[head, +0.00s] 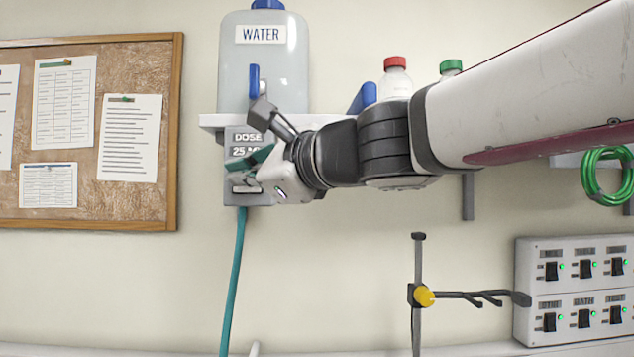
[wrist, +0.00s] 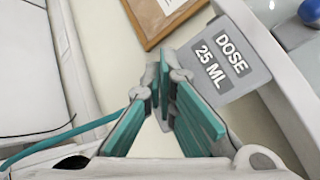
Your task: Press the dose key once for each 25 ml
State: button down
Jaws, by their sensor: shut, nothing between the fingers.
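The grey dose unit (head: 236,135), labelled "DOSE 25 ML", hangs under the shelf below the water container (head: 264,68). In the wrist view its labelled face (wrist: 228,58) is at the upper right. My gripper (head: 240,168) is in front of the unit's lower part in the head view, covering some of the label. In the wrist view my gripper's teal-padded fingers (wrist: 164,88) are shut with nothing between them, beside the label. The dose key cannot be made out clearly; my gripper seems to hide that area. I cannot tell whether the fingertips touch the unit.
A teal hose (head: 233,280) hangs below the unit. A shelf (head: 212,121) holds the container and bottles with red (head: 395,62) and green (head: 451,65) caps. A corkboard (head: 175,130) is at left. A clamp stand (head: 418,265) and switch panel (head: 572,285) are lower right.

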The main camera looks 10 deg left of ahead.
jog(key=shift+w+a, duration=0.1)
jog(key=shift+w, duration=0.3)
dwell(0.4)
dwell(0.4)
jog(key=shift+s+d, duration=0.25)
jog(key=shift+s, duration=0.65)
jog(key=shift+s, duration=0.1)
jog(key=s, duration=0.2)
jog(key=s+d, duration=0.1)
jog(key=s, duration=0.1)
jog(key=shift+s, duration=0.35)
jog(key=shift+d+f, duration=0.1)
